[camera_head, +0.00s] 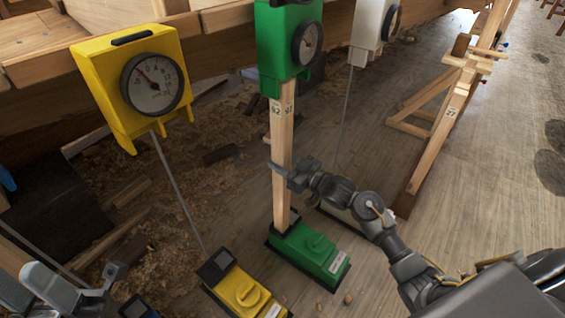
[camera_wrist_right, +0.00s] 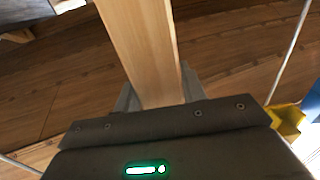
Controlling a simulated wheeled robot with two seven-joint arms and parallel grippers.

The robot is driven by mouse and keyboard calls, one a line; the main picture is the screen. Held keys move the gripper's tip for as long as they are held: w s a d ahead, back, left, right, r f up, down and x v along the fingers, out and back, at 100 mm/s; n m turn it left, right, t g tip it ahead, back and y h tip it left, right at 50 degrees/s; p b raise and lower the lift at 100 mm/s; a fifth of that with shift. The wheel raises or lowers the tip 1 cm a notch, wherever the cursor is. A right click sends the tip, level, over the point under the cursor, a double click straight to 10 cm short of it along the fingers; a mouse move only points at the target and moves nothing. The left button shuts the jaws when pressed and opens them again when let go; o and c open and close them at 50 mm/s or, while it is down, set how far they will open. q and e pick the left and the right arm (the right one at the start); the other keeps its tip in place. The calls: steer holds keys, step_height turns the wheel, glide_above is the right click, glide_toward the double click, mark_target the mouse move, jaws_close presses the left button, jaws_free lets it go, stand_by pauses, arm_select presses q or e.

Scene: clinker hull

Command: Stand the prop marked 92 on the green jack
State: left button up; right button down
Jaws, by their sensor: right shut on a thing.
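The prop (camera_head: 282,135) is a pale wooden post with two small white labels near its top; the number looks like 92 but is small. It stands nearly upright, its foot at the green jack (camera_head: 310,255) and its top at the green gauge head (camera_head: 283,45). I cannot tell whether either end touches. My right gripper (camera_head: 282,172) is shut on the post about mid-height. The right wrist view shows the post (camera_wrist_right: 143,45) between the fingers. My left gripper (camera_head: 85,290) is partly in view at the lower left; its jaws are unclear.
A yellow jack (camera_head: 245,292) with a yellow gauge (camera_head: 130,85) is to the left. A white gauge (camera_head: 372,25) hangs at right. Another post marked 27 (camera_head: 440,125) leans on a wooden stand (camera_head: 420,110).

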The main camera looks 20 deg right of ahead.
steer(key=shift+f, duration=0.3)
steer(key=shift+w+a, duration=0.1)
stand_by(1.4)
steer(key=c, duration=0.8)
jaws_free()
steer(key=shift+o, duration=0.3)
steer(key=shift+f, duration=0.15)
